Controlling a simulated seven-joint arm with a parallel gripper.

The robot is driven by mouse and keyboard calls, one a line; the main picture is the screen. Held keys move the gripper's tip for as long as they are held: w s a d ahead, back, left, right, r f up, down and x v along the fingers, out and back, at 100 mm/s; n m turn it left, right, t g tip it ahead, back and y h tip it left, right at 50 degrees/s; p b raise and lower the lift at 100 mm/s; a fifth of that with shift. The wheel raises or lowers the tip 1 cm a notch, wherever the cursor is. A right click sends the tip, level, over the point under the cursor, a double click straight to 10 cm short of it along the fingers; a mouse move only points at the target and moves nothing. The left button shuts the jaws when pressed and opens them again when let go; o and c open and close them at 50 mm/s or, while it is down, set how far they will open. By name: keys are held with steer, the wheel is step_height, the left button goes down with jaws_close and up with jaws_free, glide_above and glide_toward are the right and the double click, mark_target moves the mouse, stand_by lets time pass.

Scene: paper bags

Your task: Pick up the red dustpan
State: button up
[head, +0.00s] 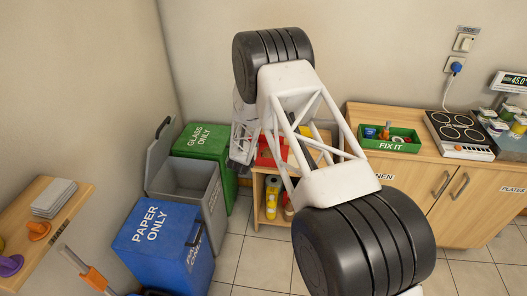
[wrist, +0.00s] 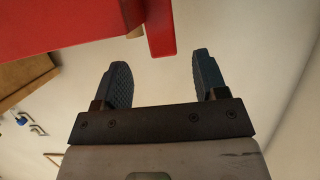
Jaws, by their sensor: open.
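The red dustpan (wrist: 70,30) fills the upper left of the wrist view, with a narrow red part (wrist: 160,28), which looks like its handle, reaching down toward the gap between my fingers. My gripper (wrist: 163,66) is open and empty, its two dark fingers on either side of and slightly below the end of that part. I see no contact. In the head view, a red patch (head: 267,152) above the small wooden shelf looks like the dustpan, mostly hidden behind my arm.
The green glass bin (head: 205,140), the open grey bin (head: 187,178) and the blue paper bin (head: 160,240) stand left of the small shelf (head: 258,195). A wooden counter to the right carries a green FIX IT box (head: 390,144) and a hob (head: 460,130). Walls close the corner behind.

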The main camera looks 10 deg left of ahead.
steer(key=shift+w, duration=0.15)
steer(key=shift+x, duration=1.15)
steer(key=shift+x, duration=2.6)
steer(key=shift+a, duration=0.1)
steer(key=c, duration=1.1)
steer(key=shift+r, duration=0.2)
